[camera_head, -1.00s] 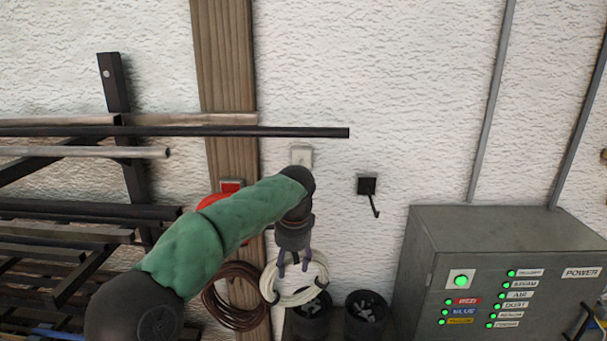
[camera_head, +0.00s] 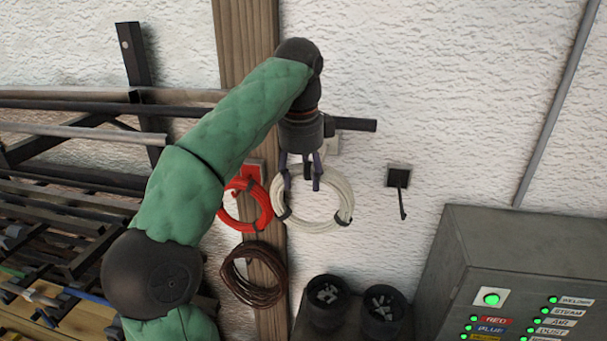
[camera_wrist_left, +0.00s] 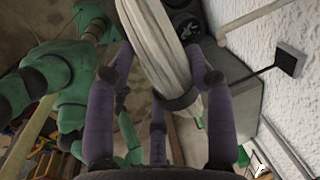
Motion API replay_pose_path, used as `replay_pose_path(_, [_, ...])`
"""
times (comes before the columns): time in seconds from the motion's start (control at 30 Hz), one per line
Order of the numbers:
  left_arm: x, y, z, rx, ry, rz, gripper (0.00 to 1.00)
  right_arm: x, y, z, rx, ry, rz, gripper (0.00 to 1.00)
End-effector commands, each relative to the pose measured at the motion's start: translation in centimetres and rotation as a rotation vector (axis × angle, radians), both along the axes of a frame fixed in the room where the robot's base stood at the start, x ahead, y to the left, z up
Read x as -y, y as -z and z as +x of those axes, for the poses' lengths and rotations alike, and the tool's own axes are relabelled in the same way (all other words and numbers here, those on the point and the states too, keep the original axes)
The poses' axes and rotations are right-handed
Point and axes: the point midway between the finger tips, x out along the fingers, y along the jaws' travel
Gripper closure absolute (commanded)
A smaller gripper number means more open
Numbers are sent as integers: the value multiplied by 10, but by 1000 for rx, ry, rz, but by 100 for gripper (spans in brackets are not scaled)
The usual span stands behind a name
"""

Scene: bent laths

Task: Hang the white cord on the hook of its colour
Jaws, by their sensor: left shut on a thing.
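The white cord (camera_head: 347,192) is a round coil with dark ties. My left gripper (camera_head: 301,182) is shut on the coil's upper left part and holds it up in front of the wall. In the left wrist view the white cord (camera_wrist_left: 158,50) passes between the purple fingers. A pale plate (camera_head: 334,143), seemingly the white hook's, is on the wall just above the coil. My gripper and wrist partly cover it, and its peg is not clear. I cannot tell whether the cord touches that hook. My right gripper is not in view.
A red cord (camera_head: 229,208) hangs below a red plate (camera_head: 253,169) on the wooden post, close left of the white coil. A brown coil (camera_head: 237,285) is below it. A black hook (camera_head: 398,176) is to the right. Two dark bins (camera_head: 326,318) and a grey power box (camera_head: 520,245) stand below.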

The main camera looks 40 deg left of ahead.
Motion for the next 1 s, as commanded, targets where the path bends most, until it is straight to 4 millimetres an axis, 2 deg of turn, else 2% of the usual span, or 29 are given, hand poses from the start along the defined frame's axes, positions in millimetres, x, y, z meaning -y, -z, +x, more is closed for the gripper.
replay_pose_path(1.0, [-24, 3, 43, 2, -1, 0, 100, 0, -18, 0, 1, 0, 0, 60])
